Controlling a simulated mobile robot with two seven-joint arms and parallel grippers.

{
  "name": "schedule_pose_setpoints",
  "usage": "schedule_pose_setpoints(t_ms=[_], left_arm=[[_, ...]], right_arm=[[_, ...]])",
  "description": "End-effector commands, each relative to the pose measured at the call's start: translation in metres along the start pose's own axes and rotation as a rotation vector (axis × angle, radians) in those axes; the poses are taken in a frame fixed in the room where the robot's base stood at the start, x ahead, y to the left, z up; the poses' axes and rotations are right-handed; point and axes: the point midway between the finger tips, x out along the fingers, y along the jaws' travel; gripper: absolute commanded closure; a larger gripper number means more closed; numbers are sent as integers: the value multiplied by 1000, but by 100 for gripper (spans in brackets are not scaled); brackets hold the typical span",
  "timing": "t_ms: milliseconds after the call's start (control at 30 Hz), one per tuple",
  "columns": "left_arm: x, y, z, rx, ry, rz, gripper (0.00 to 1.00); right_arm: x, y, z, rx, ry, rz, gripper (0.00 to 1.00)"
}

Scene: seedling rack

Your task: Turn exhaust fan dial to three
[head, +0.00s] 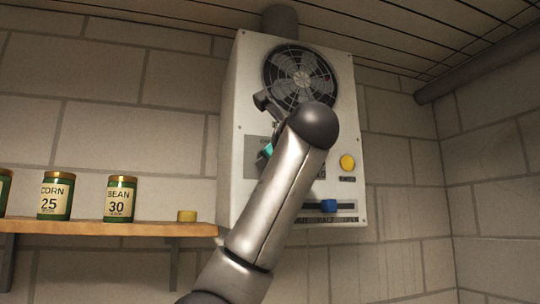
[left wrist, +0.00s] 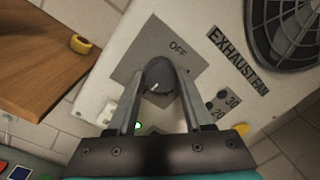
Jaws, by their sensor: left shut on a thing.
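The exhaust fan dial (left wrist: 158,73) is a dark round knob on a grey plate (left wrist: 130,62) marked OFF, seen in the left wrist view. My left gripper (left wrist: 160,88) is shut on the dial, one finger on each side. The dial's number marks are hidden or too small to read, so I cannot tell its setting. In the head view my left arm covers the dial; only part of the grey plate (head: 251,157) shows on the white fan box (head: 238,110). My right gripper is in neither view.
The box carries a round fan (head: 300,72), a yellow button (head: 347,162) and a blue slider (head: 329,205). A wooden shelf (head: 110,228) at left holds corn (head: 56,196) and bean (head: 120,199) cans and a small yellow object (head: 187,216). A green light (left wrist: 138,125) glows near the left finger.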

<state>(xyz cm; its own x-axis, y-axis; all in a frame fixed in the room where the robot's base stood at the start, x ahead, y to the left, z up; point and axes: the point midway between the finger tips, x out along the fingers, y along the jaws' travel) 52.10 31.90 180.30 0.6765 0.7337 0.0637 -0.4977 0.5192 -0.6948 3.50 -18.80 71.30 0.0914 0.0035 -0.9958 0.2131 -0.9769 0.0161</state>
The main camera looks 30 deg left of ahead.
Motion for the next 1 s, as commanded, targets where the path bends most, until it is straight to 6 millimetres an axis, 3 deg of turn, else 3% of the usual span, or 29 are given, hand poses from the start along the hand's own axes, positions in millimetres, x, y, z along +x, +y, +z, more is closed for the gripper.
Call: schedule_pose_setpoints(t_ms=[67, 100, 367, 733, 1000], left_arm=[[0, 0, -2, 5, 3, 2, 100], [0, 0, -2, 5, 3, 2, 48], [0, 0, -1, 2, 2, 2, 19], [-9, 0, -2, 0, 0, -1, 19], [-65, 2, -3, -3, 0, -5, 19]], right_arm=[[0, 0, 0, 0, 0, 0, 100], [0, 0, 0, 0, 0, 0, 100], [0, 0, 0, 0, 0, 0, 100], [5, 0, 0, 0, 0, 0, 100], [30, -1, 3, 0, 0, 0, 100]])
